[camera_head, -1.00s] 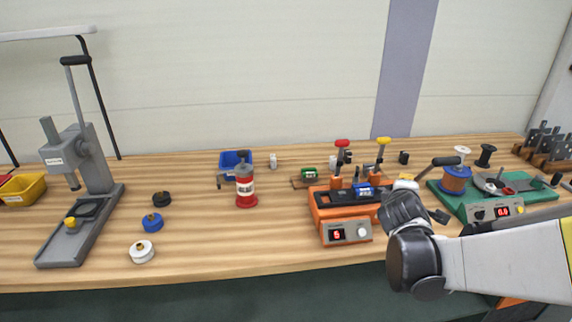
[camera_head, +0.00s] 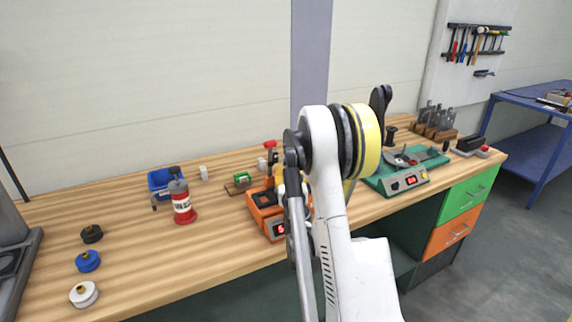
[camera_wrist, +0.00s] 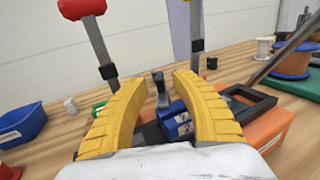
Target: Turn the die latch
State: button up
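The orange fixture (camera_head: 262,203) stands on the bench, partly hidden by my arm in the head view; it also shows in the wrist view (camera_wrist: 262,132). A red-handled lever (camera_wrist: 82,8) and a second metal lever (camera_wrist: 196,30), its top cut off, rise from it. A blue block (camera_wrist: 177,124) and a small upright dark grey lever (camera_wrist: 160,90) show between my fingers. I cannot tell which part is the die latch. My gripper (camera_wrist: 160,80) has its yellow fingers spread, with a gap between the tips. It holds nothing visible; contact with the grey lever is unclear.
A green station (camera_head: 398,178) with spools is to the right. Black, blue and white caps (camera_head: 84,294) sit farther left.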

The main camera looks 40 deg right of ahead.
aim_at(287, 165)
jog(key=shift+b+x, duration=0.3)
jog(key=shift+x, duration=1.55)
jog(key=shift+a, duration=0.1)
grip_shut()
jog(key=shift+w+f+m+g+h, duration=0.1)
jog(key=shift+m+g+h, duration=0.5)
jog(key=shift+h, duration=0.1)
jog(key=shift+m+g+h+b, duration=0.4)
jog(key=shift+m+g+h, duration=0.5)
jog(key=shift+g+h, duration=0.1)
